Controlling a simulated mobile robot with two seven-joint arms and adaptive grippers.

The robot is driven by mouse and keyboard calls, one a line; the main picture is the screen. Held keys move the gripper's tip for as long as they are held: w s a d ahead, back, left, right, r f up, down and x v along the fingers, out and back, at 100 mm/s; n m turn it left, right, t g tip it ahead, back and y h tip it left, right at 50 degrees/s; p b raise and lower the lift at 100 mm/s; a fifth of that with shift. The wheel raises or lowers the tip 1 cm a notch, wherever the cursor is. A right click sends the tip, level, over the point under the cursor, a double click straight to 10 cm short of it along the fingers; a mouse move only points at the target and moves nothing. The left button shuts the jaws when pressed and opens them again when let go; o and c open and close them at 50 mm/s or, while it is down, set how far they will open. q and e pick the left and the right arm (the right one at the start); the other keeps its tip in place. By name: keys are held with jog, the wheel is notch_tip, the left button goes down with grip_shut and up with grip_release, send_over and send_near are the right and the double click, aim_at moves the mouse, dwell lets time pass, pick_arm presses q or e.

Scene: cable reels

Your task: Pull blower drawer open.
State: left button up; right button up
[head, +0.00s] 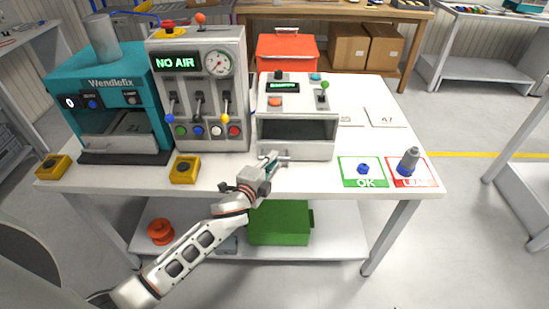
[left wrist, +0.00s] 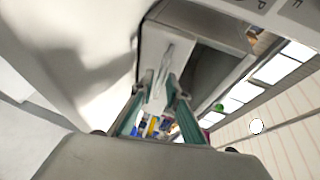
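The blower (head: 284,87) is a white box with a small green display, a dark opening in its front and a pale drawer front (head: 312,152) below it. The drawer's thin bar handle shows in the left wrist view (left wrist: 166,60). My left gripper (head: 277,158) is at this handle, low on the blower's front. In the left wrist view its two teal fingers (left wrist: 160,82) stand apart on either side of the bar, with a gap visible between them. Contact with the bar cannot be made out. The drawer looks shut or nearly so. My right gripper is not in view.
A grey NO AIR panel (head: 197,105) and a teal Wendlefix machine (head: 110,110) stand left of the blower. Yellow buttons (head: 185,169) sit near the table's front edge. Green OK (head: 350,181) and red (head: 428,181) pads lie right. Below is a green crate (head: 280,225).

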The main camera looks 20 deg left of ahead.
pick_arm(q)
jog(key=shift+x, duration=0.75)
jog(key=shift+w, duration=0.15)
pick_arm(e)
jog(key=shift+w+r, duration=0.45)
pick_arm(q)
grip_shut()
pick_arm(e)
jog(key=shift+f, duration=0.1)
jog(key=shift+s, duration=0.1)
